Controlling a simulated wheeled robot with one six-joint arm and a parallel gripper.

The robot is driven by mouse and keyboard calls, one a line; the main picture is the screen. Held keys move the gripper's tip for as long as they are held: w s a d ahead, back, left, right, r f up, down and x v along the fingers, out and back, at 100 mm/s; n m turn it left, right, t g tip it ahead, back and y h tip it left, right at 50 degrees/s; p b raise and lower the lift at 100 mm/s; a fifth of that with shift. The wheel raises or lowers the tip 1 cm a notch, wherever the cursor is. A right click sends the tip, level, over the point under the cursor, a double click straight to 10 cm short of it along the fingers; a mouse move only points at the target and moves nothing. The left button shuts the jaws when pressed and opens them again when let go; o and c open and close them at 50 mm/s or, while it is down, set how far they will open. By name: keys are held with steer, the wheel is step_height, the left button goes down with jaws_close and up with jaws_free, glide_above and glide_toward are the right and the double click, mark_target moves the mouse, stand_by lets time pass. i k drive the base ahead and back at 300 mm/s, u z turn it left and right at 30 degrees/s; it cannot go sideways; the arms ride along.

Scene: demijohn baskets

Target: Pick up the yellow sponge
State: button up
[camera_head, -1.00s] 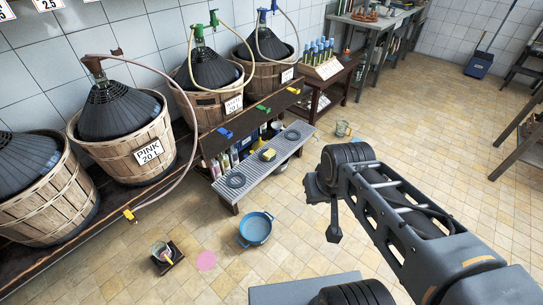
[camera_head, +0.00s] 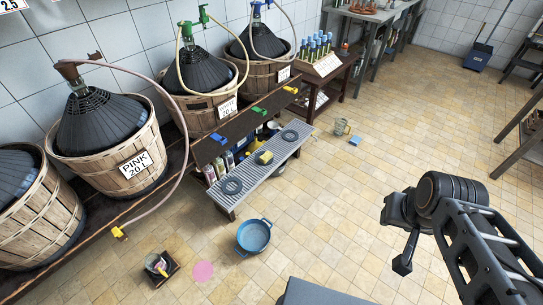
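The yellow sponge (camera_head: 264,157) is a small block lying on the grey slatted low bench (camera_head: 258,176), between two dark rings. My gripper (camera_head: 404,263) appears as a small dark end hanging below the arm's joint at the right. It is well to the right of the bench, over the floor and apart from the sponge. Its fingers are too small and dark to tell whether they are open or shut.
A blue basin (camera_head: 254,236) and a small dark tray (camera_head: 161,268) stand on the floor before the bench. A glass mug (camera_head: 341,126) and a small blue item (camera_head: 355,140) lie beyond its far end. Demijohn baskets (camera_head: 119,149) line the wall.

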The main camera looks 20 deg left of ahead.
mark_target(267, 155)
steer(key=z, duration=0.05)
steer(key=i, duration=3)
steer(key=u, duration=3.6)
steer(key=i, duration=0.55)
steer(key=u, duration=0.1)
